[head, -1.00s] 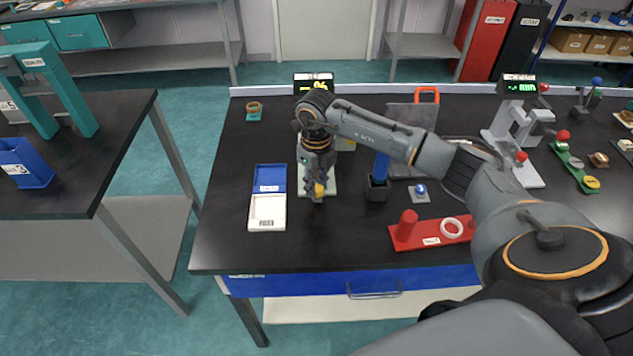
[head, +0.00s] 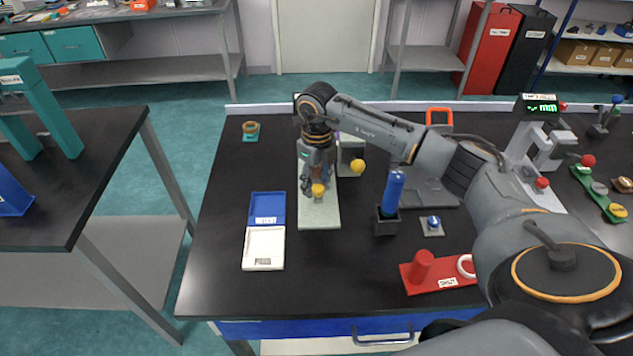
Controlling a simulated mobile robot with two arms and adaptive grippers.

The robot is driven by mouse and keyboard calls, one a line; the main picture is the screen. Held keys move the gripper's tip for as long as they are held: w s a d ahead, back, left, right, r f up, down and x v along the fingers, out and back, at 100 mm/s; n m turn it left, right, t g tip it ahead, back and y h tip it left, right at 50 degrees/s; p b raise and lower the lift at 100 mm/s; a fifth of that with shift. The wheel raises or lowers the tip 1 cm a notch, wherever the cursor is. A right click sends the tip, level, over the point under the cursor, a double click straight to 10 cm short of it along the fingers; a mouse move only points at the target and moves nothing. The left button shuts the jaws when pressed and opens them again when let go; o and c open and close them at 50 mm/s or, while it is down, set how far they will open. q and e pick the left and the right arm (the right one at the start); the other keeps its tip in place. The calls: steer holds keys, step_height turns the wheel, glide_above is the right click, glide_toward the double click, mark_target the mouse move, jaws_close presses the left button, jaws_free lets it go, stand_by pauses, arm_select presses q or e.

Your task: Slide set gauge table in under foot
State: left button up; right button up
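The set gauge has a long pale green base (head: 319,217) on the black bench. A grey block with a yellow knob (head: 357,166) stands on its right. My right gripper (head: 314,188) points down over the middle of the base. A small yellow knob (head: 318,191) sits at its fingertips, apparently the set gauge table's handle, and the fingers appear closed on it. The table and the foot are mostly hidden behind my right gripper and arm. The gauge's display is almost fully covered by my arm. My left gripper is not in view.
A blue and white tray (head: 264,248) lies left of the base. A blue cylinder in a black holder (head: 387,222), a small blue-knobbed block (head: 432,225) and a red stand (head: 440,282) lie to the right. The bench is clear at the front left.

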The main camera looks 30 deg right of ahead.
mark_target(317, 185)
steer(key=shift+f, duration=0.1)
steer(key=shift+r, duration=0.45)
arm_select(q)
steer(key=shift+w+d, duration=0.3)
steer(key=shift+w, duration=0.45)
arm_select(e)
step_height(317, 185, up, 11)
